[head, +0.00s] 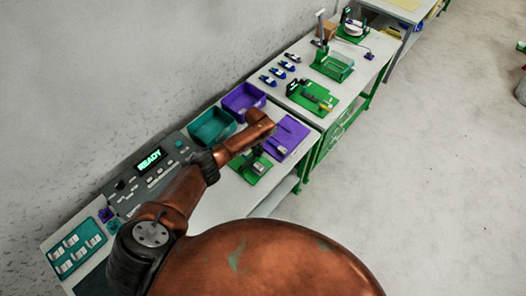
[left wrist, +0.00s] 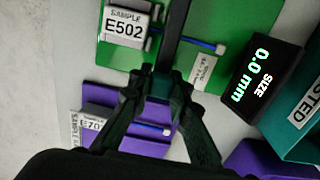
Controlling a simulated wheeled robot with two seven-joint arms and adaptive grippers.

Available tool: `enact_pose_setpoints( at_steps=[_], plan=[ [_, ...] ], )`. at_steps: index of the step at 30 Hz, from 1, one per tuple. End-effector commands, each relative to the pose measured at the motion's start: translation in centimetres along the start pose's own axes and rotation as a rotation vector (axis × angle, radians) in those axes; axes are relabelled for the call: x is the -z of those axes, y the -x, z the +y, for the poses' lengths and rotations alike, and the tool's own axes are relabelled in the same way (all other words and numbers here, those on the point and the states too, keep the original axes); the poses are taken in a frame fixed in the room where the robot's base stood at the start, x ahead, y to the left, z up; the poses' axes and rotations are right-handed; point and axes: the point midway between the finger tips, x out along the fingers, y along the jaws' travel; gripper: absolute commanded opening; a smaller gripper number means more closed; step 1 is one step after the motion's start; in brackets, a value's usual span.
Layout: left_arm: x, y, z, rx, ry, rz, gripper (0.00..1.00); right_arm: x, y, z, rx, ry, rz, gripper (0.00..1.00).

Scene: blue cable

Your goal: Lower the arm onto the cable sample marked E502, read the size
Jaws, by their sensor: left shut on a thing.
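The sample block marked E502 (left wrist: 124,28) sits on a green board (left wrist: 232,14) in the left wrist view. Its blue cable (left wrist: 205,44) runs right from it, under or behind a dark bar (left wrist: 175,35), the arm. I cannot tell whether the bar touches the cable. The size display (left wrist: 255,72) reads 0.0 mm. In the head view the green board (head: 262,186) is partly hidden by my left arm. My right gripper is out of view.
A second sample (left wrist: 90,122) with a blue cable lies on a purple mat (left wrist: 100,88). A teal bin marked TESTED (left wrist: 300,130) stands beside the display. A grey console (head: 125,190) shows READY. More samples (head: 280,74) stand on the farther bench.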

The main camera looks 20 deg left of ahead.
Motion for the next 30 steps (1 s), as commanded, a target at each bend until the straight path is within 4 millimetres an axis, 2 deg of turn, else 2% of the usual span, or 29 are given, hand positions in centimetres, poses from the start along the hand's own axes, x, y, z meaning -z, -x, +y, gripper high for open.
enact_pose_setpoints(
  at_steps=[4,21,22,30],
  plan=[
    [-0.09,-0.43,-0.53,0.000,0.010,0.010,0.00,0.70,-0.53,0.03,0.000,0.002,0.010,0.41],
    [-0.29,-0.58,-0.87,0.001,0.016,0.013,0.00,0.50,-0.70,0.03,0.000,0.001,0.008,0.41],
    [-0.29,-0.58,-0.87,0.001,0.016,0.013,0.17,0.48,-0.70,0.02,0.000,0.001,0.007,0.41],
    [-0.49,-0.65,-0.90,0.001,0.017,0.008,0.35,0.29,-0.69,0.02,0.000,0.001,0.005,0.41]
  ],
)
